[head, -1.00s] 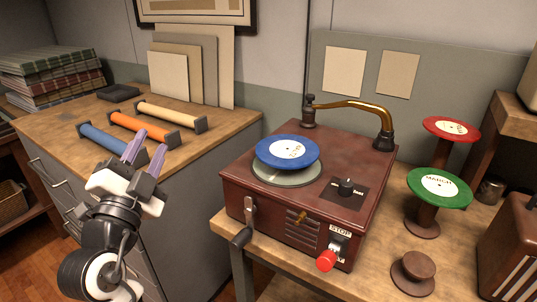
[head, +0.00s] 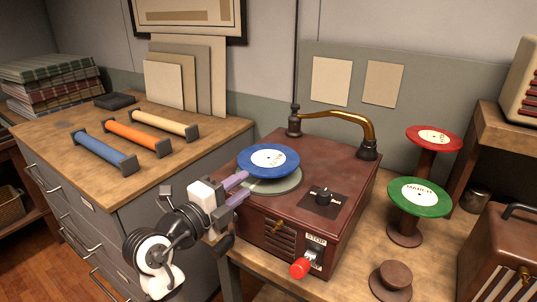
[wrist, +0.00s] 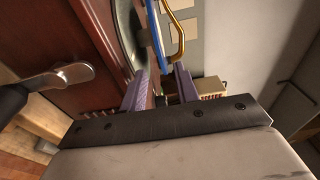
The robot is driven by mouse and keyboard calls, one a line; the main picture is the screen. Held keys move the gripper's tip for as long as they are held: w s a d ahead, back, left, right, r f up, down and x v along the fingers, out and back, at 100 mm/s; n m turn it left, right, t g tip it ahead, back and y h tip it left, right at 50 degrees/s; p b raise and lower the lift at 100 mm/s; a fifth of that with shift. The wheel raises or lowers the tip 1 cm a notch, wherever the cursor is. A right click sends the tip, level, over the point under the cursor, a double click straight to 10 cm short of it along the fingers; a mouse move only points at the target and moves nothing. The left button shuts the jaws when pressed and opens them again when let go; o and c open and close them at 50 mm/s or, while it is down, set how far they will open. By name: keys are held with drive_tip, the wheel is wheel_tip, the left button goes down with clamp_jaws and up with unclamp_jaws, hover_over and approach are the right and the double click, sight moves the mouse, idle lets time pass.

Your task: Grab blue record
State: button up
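The blue record (head: 268,161) with a white label sits raised over the grey platter (head: 271,184) of the dark red record player (head: 318,205). In the wrist view the blue record (wrist: 155,35) shows edge-on, just beyond the fingertips, with the platter (wrist: 128,32) to its left. My gripper (head: 241,189) is at the left front edge of the player, close to the record's near left side. Its two purple fingers are apart, and nothing shows between them. In the wrist view my gripper (wrist: 158,84) is open, with the record's edge ahead of the gap.
A brass tone arm (head: 340,113) arches behind the record. A black knob (head: 322,197) and red button (head: 300,268) are on the player. A green record (head: 419,197) and red record (head: 434,138) stand on spools at right. A cabinet (head: 180,180) stands at left.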

sight(255, 175)
drive_tip(key=p+x, duration=0.3)
drive_tip(key=x, duration=0.2)
drive_tip(key=shift+w+d+r, duration=0.15)
drive_tip(key=shift+w+r, duration=0.05)
drive_tip(key=shift+w+d+f, duration=0.1)
drive_tip(key=shift+w+f, duration=0.05)
drive_tip(key=shift+w, duration=0.05)
clamp_jaws()
